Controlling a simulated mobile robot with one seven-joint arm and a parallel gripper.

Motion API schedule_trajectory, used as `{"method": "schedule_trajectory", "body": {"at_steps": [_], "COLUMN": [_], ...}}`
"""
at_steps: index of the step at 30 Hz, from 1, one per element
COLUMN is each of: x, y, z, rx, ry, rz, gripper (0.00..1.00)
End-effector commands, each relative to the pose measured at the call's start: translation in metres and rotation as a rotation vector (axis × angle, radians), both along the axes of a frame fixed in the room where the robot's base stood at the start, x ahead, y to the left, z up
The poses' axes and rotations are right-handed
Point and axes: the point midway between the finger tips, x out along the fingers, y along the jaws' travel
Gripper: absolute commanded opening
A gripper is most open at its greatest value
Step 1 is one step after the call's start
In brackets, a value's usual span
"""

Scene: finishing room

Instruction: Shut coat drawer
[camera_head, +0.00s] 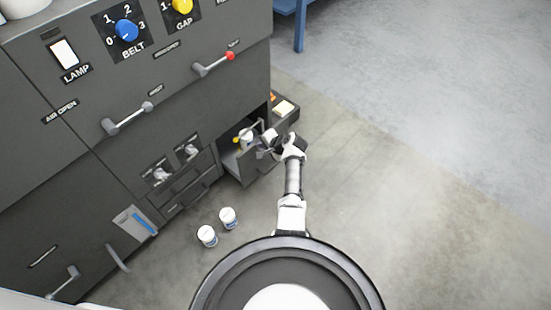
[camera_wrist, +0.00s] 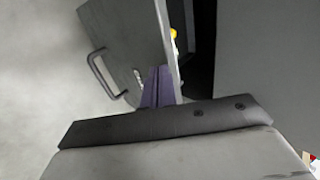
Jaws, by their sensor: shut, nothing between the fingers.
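The drawer I take to be the coat drawer (camera_head: 243,168) stands open low on the dark grey cabinet; its label is too small to read. In the wrist view its grey front panel (camera_wrist: 128,45) shows with a bar handle (camera_wrist: 102,74) on the outer face. A white item and a yellow-tipped one show inside. My gripper (camera_head: 264,147) is at the drawer's upper edge, its fingers shut and empty. In the wrist view the purple-grey fingers (camera_wrist: 158,86) are close against the panel's edge; I cannot tell whether they touch it.
Two white-lidded jars (camera_head: 207,235) (camera_head: 228,217) stand on the floor before the cabinet. A dark tray or box (camera_head: 285,108) with a pale block is beyond the drawer. Lever handles (camera_head: 128,118) stick out from the cabinet (camera_head: 60,145). The floor to the right is clear.

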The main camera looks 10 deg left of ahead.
Motion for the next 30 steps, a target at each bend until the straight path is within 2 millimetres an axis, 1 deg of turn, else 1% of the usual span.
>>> {"method": "schedule_trajectory", "body": {"at_steps": [1, 3, 9, 12, 19, 30], "x": [0.009, 0.018, 0.039, 0.046, 0.055, 0.056], "y": [0.012, 0.025, 0.054, 0.064, 0.075, 0.076], "z": [-0.005, -0.005, -0.005, -0.003, -0.001, 0.000], "rx": [0.000, 0.000, 0.000, 0.000, 0.000, 0.000], "ry": [-0.003, -0.002, -0.001, -0.001, 0.001, 0.001], "rz": [0.005, 0.004, 0.002, 0.002, -0.001, -0.001], "gripper": [0.00, 0.00, 0.00, 0.00, 0.00, 0.00]}}
